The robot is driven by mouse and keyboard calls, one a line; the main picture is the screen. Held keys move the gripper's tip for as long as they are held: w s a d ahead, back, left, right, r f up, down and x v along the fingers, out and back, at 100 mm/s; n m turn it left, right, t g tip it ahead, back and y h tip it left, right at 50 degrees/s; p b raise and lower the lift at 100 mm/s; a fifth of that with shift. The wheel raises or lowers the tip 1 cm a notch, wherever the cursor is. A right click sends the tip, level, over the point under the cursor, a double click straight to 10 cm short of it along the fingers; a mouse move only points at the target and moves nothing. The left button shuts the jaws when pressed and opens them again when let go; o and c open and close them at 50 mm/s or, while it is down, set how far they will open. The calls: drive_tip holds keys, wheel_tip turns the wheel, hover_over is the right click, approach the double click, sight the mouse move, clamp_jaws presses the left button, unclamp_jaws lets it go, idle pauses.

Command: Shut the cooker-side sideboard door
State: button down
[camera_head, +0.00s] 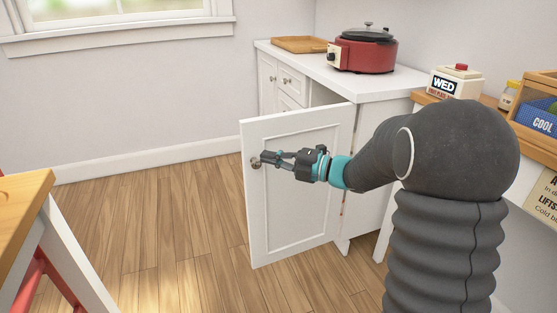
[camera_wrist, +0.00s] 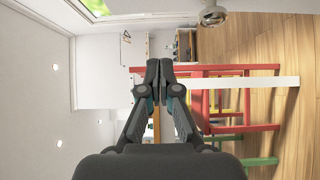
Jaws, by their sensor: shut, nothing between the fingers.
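The white sideboard door (camera_head: 295,222) stands wide open, swung out from its hinge edge at the right. Its panelled face with a round metal knob (camera_head: 255,163) is towards me. The white sideboard (camera_head: 380,88) carries the red cooker (camera_head: 362,55). My gripper (camera_head: 266,158) is shut and empty, in front of the upper door panel with its fingertips close to the knob. I cannot tell if they touch it. In the wrist view, the shut fingers (camera_wrist: 159,68) are at the centre and the knob (camera_wrist: 213,15) shows at the top, apart from them.
A wooden tray (camera_head: 299,44) lies on the sideboard's far end. A wood-topped table (camera_head: 22,203) stands at left. The wood floor (camera_head: 160,215) between is clear.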

sight(252, 148)
drive_tip(key=shift+w+a+p, duration=0.2)
drive_tip(key=shift+w+a, duration=0.95)
drive_tip(key=shift+w, duration=0.2)
drive_tip(key=shift+w+a+p, duration=0.15)
drive_tip(key=shift+w+a, duration=1)
drive_tip(key=shift+w, duration=0.15)
